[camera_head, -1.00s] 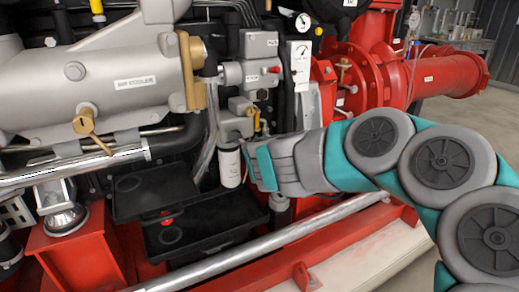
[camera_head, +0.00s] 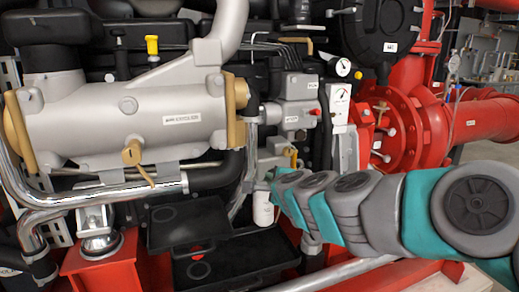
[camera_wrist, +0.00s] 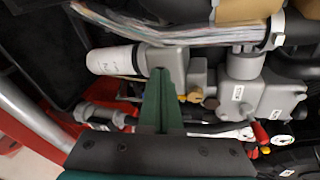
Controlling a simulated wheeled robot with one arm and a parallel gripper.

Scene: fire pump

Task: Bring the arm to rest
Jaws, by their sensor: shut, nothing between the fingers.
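My arm reaches in from the right of the head view, with teal and grey links running toward the engine. My gripper (camera_wrist: 160,98) shows in the wrist view as dark green fingers pressed together, with nothing between them. Its tips are near a grey valve block (camera_wrist: 245,85) and a white cylindrical filter (camera_wrist: 115,60); whether they touch is unclear. In the head view the filter (camera_head: 263,210) hangs just left of the arm's end, and the fingers are hard to make out there.
A grey air cooler (camera_head: 150,115) with a brass handle (camera_head: 139,165) fills the left. Black trays (camera_head: 185,225) lie below it. A red pump housing (camera_head: 400,130) and pipe stand at the right behind my arm. A red hose or lever (camera_wrist: 260,132) is close by in the wrist view.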

